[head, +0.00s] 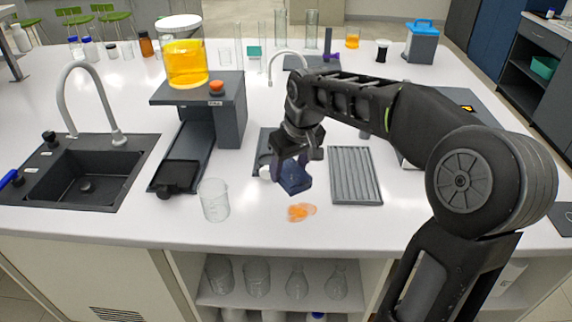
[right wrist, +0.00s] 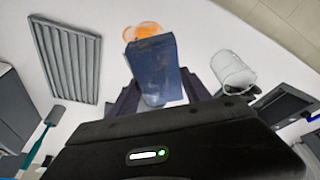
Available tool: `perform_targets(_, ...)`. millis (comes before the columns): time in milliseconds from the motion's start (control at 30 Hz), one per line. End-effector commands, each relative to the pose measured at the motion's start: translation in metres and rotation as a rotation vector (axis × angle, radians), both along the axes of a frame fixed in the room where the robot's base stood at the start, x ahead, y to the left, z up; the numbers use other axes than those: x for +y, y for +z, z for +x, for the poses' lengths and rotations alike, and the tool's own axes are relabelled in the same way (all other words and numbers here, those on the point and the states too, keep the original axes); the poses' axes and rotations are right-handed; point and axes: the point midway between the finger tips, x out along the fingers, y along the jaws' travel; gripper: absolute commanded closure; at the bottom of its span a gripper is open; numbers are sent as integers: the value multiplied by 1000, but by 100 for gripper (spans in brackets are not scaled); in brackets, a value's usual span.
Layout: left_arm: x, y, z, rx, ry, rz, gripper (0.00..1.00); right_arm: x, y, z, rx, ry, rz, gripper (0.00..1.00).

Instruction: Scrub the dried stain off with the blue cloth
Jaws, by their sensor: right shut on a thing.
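The dried stain is an orange patch (head: 301,212) on the white bench top near its front edge. It also shows at the top of the right wrist view (right wrist: 146,30), partly hidden behind the cloth. My right gripper (head: 300,160) is shut on the blue cloth (head: 294,178), which hangs down as a dark blue block just behind and left of the stain. In the right wrist view the cloth (right wrist: 153,68) stands out between the two fingers. I cannot tell whether the cloth touches the bench. My left gripper is not in view.
A clear glass beaker (head: 214,200) stands left of the stain. A grey ribbed rack (head: 355,176) lies to the right. A dark stand (head: 230,110) holds a beaker of orange liquid (head: 186,64). A black sink (head: 80,172) is at the left. The bench in front of the stain is clear.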

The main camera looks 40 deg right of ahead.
Motion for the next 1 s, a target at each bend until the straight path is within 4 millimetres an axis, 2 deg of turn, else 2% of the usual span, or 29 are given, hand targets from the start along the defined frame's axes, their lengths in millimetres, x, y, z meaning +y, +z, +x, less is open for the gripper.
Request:
perform_targets(233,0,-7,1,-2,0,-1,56,0,-9,0,2,-1,1,100)
perform_targets(633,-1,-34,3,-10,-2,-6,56,0,-48,0,1,-2,2,100)
perform_targets(1000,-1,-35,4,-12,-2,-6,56,1,-50,0,1,-1,3,100)
